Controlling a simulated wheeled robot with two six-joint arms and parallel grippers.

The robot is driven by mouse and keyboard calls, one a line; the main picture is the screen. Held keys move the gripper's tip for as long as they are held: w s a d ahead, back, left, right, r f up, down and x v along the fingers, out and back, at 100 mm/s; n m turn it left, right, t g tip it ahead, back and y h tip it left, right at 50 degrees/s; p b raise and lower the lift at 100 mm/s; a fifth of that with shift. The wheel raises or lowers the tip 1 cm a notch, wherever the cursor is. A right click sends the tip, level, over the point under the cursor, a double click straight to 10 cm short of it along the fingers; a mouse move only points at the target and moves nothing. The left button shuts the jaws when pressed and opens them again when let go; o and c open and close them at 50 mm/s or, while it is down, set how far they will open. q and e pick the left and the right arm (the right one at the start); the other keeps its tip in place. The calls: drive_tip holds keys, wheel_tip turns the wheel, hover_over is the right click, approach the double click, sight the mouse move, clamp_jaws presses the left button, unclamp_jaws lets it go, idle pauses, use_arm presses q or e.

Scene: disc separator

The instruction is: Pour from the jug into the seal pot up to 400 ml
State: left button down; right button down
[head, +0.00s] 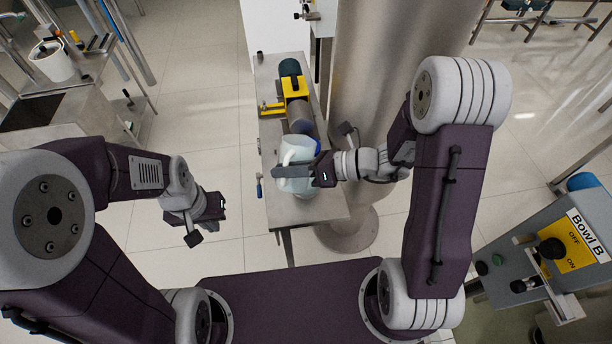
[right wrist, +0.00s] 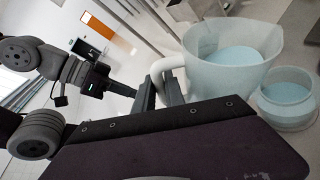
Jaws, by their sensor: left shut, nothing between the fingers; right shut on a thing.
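The jug (head: 298,148) is a pale, translucent vessel over the steel bench. In the right wrist view the jug (right wrist: 225,75) holds light-blue liquid and appears tilted with the camera. My right gripper (head: 290,173) is shut on its handle (right wrist: 166,68). The seal pot (right wrist: 287,108) is a smaller translucent pot beside the jug in that view, with light-blue liquid inside. No stream between them shows, and I cannot read any level marks. In the head view the jug and gripper largely hide the pot. My left gripper (head: 212,208) is shut and empty, left of the bench.
A yellow and dark cylindrical machine (head: 295,92) lies on the bench (head: 327,203) behind the jug. A large steel column (head: 365,60) stands close on the right. A Bowl B control box (head: 570,245) is at lower right. The floor left of the bench is open.

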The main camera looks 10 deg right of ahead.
drive_tip(key=shift+r+p, duration=0.25)
drive_tip(key=shift+p, duration=0.3)
drive_tip(key=shift+f, duration=0.1)
drive_tip(key=shift+r+m+p, duration=0.2)
drive_tip(key=shift+m+p, duration=0.1)
drive_tip(key=shift+w+g, duration=0.1)
drive_tip(key=shift+g, duration=0.2)
